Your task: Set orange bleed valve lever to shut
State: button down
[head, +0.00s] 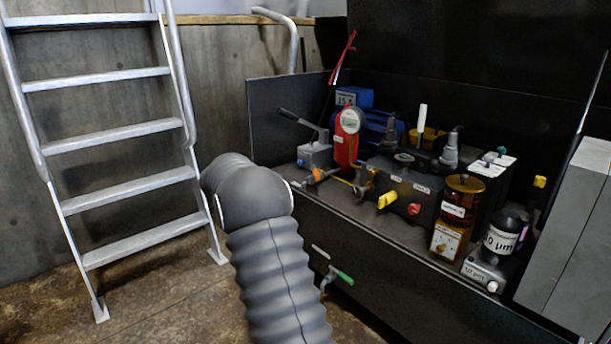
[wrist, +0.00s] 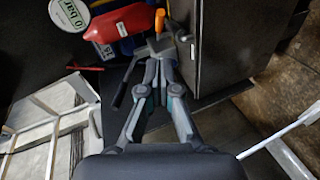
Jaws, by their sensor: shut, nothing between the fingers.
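The orange bleed valve lever (head: 320,174) is on the front left of the bench, low beside the red accumulator with its gauge. In the wrist view its orange end (wrist: 159,20) shows just beyond my fingertips. My gripper (wrist: 160,66) is shut with nothing between its fingers. Its tips point toward the lever and a grey metal block. I cannot tell whether they touch anything. In the head view my grey arm covers the gripper. The valve body under the lever is partly hidden in the wrist view.
A hand pump with a dark handle (head: 297,119) stands left of the valve, close to my fingers. The red accumulator (head: 345,145) is behind. Yellow (head: 388,200) and red (head: 414,209) knobs sit to the right. A green-handled tap (head: 340,276) is below. A metal ladder (head: 120,140) stands at left.

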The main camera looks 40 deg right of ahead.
jog(key=w+d+f+h, duration=0.2)
jog(key=w+d+f, duration=0.2)
jog(key=w, duration=0.2)
jog(key=p, duration=0.1)
send_near(316, 176)
jog(key=w+d+f, duration=0.1)
jog(key=w+d, duration=0.4)
jog(key=d, duration=0.1)
jog(key=shift+s+d+f+n+t, duration=0.15)
jog(key=shift+s+d, duration=0.1)
jog(key=shift+d, duration=0.15)
jog(key=shift+s+d+f+n+t, duration=0.15)
jog(key=shift+s+d+f, duration=0.1)
jog(key=shift+d, duration=0.1)
jog(key=shift+w, duration=0.1)
